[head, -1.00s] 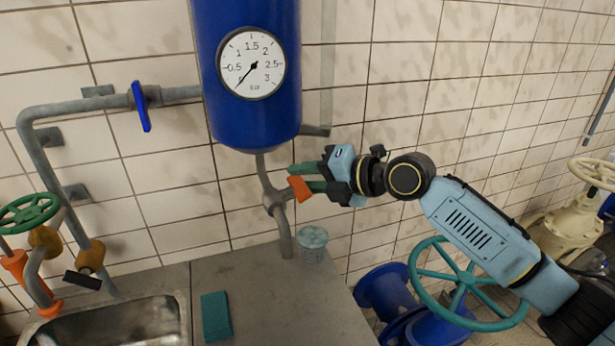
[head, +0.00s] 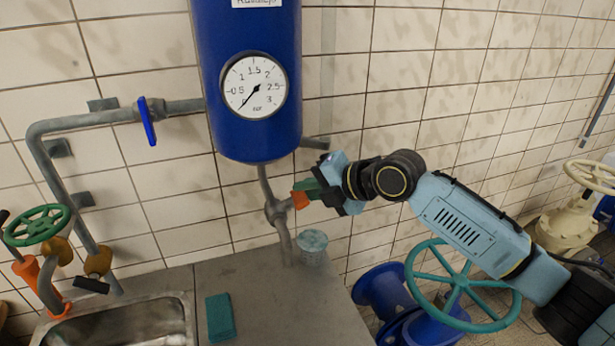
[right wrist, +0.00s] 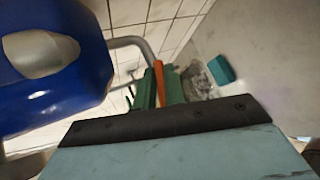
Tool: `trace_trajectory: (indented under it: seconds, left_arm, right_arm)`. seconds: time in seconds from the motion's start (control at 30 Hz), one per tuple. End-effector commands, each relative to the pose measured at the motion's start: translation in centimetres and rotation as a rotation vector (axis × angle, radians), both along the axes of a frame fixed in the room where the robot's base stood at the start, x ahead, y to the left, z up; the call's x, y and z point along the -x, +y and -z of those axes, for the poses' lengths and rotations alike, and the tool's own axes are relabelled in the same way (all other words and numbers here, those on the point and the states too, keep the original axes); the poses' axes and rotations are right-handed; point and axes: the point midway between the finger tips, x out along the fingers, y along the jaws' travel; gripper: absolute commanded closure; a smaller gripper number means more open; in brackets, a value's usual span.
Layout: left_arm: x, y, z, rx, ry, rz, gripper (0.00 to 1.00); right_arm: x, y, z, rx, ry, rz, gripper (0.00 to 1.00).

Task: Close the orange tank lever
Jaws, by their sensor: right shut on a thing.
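The orange lever (head: 300,199) sits on the grey pipe valve below the blue tank (head: 246,100). My right gripper (head: 306,192) has its green fingers closed on this lever. In the right wrist view the orange lever (right wrist: 160,80) shows as a narrow strip between the two green fingers (right wrist: 159,88). Part of the lever is hidden by the fingers. My left gripper is not in view.
A pressure gauge (head: 255,86) is on the tank. A glass (head: 313,246) and a green sponge (head: 219,316) rest on the grey counter (head: 258,300), beside a sink (head: 120,325). A teal handwheel (head: 466,285) stands below my right arm.

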Motion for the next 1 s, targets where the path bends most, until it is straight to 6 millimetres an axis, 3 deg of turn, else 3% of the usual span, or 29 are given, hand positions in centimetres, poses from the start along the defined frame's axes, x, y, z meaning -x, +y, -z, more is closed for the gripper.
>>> trace_trajectory:
  seconds: [0.1, 0.4, 1.0]
  left_arm:
    - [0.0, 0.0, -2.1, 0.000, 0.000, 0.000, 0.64]
    - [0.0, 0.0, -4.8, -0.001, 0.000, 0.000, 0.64]
    - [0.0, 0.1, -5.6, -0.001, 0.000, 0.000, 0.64]
  right_arm:
    - [0.0, 0.0, -0.5, 0.025, 0.077, 0.039, 1.00]
    - [0.0, -0.1, -0.2, 0.074, 0.225, 0.119, 1.00]
    - [0.0, -0.2, 0.2, 0.094, 0.292, 0.154, 1.00]
